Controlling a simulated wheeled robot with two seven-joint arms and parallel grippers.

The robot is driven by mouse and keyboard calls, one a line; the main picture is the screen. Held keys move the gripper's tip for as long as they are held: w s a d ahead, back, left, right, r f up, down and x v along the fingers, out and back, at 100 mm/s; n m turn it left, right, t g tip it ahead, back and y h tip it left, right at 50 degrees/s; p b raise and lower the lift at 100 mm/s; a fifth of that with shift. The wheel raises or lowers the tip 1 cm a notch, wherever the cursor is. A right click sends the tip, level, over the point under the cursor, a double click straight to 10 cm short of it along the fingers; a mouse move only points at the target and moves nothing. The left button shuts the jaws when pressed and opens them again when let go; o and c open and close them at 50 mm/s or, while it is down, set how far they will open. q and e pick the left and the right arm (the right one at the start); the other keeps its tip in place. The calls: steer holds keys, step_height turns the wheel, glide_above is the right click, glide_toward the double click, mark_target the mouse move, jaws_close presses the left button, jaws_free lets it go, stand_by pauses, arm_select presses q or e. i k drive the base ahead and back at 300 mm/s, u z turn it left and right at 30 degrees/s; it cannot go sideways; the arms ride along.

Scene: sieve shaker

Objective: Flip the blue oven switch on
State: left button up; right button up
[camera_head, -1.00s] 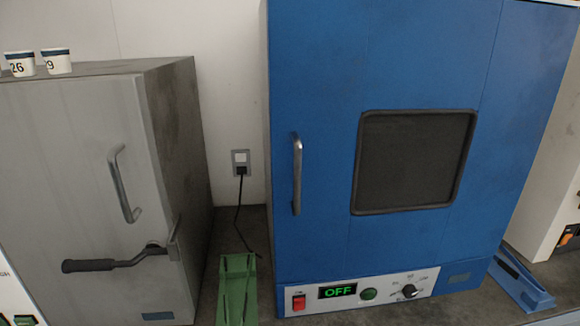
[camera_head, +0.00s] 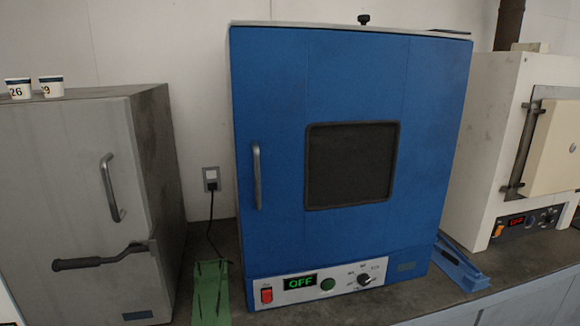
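The blue oven (camera_head: 270,120) stands upright in the middle of the head view, its door closed. Its control panel (camera_head: 313,302) runs along the bottom front. The red switch (camera_head: 267,295) is at the panel's left end. The display (camera_head: 300,283) beside it reads OFF in green. A green button (camera_head: 328,284) and a black dial (camera_head: 364,281) sit further right on the panel. Neither of my grippers shows in the head view.
A grey oven (camera_head: 70,190) with a black-gripped lever stands at the left. A green rack (camera_head: 211,292) and a blue rack (camera_head: 460,265) flank the blue oven. A white furnace (camera_head: 470,150) stands at the right. Bare counter (camera_head: 420,299) shows in front of the blue oven.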

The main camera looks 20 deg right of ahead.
mark_target(266, 295)
steer(key=u, duration=0.35)
steer(key=k, duration=0.75)
steer(key=z, duration=0.7)
steer(key=i, duration=0.8)
steer(key=z, duration=0.35)
steer(key=k, duration=0.5)
steer(key=u, duration=1.85)
steer(key=i, duration=1.05)
steer(key=z, duration=2.35)
